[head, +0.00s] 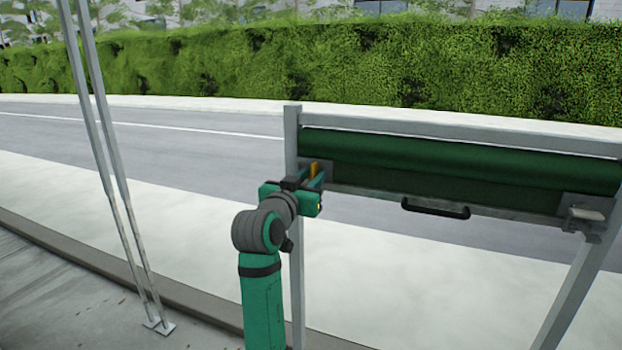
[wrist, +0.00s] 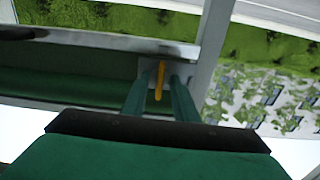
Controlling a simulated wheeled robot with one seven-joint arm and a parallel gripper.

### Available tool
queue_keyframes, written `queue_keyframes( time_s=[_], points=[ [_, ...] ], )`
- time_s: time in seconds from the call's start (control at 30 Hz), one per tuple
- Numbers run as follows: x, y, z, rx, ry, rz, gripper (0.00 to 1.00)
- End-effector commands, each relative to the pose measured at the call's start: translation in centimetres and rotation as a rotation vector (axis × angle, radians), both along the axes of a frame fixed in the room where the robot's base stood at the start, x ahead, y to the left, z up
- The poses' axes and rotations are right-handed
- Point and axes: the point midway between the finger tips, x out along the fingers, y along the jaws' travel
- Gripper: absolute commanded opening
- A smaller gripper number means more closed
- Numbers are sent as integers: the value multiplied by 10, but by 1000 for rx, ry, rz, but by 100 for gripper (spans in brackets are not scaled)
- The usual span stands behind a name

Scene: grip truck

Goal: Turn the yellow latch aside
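The yellow latch (head: 313,168) is a small upright bar on a grey plate at the left end of the green roller. It also shows in the wrist view (wrist: 160,74), where it lies between the two fingers. My gripper (head: 317,180) is at the latch, partly covering it in the head view. In the wrist view my gripper (wrist: 159,84) has its green fingers apart, one on each side of the latch. A gap shows between the latch and each finger.
A grey metal frame (head: 293,124) holds the dark green roller (head: 450,163). A black handle (head: 435,209) is on the lower rail, and a metal bracket (head: 583,217) sits at the right end. Thin poles (head: 108,150) stand at left. Pavement, road and hedge lie beyond.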

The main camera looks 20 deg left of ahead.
Motion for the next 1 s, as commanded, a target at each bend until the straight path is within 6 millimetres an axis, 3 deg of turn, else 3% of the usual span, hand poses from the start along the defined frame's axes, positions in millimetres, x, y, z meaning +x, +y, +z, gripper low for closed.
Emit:
queue_keyframes(
  time_s=[0.17, 0.6, 0.8, 1.0],
  points=[
    [-13, 1, 0, 0, -1, 2, 27],
    [-90, 0, 0, 1, -1, 1, 27],
    [-106, 1, 0, -1, 0, 1, 27],
    [-108, 0, 0, 0, 0, 0, 27]
  ],
)
